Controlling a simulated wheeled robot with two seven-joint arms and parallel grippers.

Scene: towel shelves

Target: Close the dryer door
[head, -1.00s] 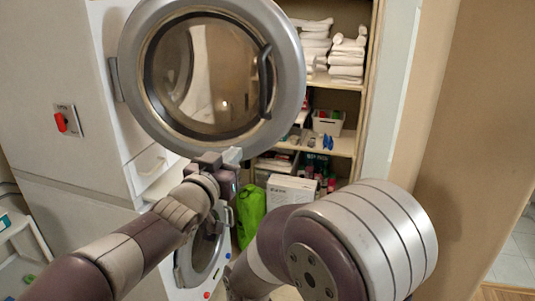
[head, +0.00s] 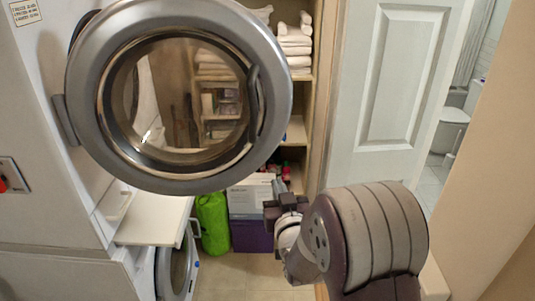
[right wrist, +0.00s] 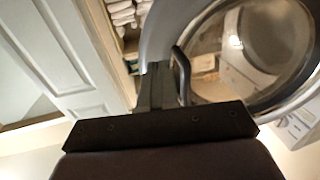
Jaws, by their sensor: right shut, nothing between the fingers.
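The dryer door (head: 85,110) stands open, a round grey ring with a glass window. It hinges on the left at the white dryer front, and its dark curved handle (head: 256,105) is on the right side. My right gripper (head: 272,208) is shut and empty, to the lower right of the door in the head view. In the right wrist view my right gripper (right wrist: 156,85) appears just left of the handle (right wrist: 182,76); whether they touch I cannot tell. My left gripper is not in view.
A pull-out white shelf (head: 155,222) juts out below the dryer, above a lower round-door machine (head: 178,270). A green bag (head: 213,222) and boxes (head: 250,200) stand by the towel shelves (head: 297,75). A white panelled door (head: 385,90) is at the right.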

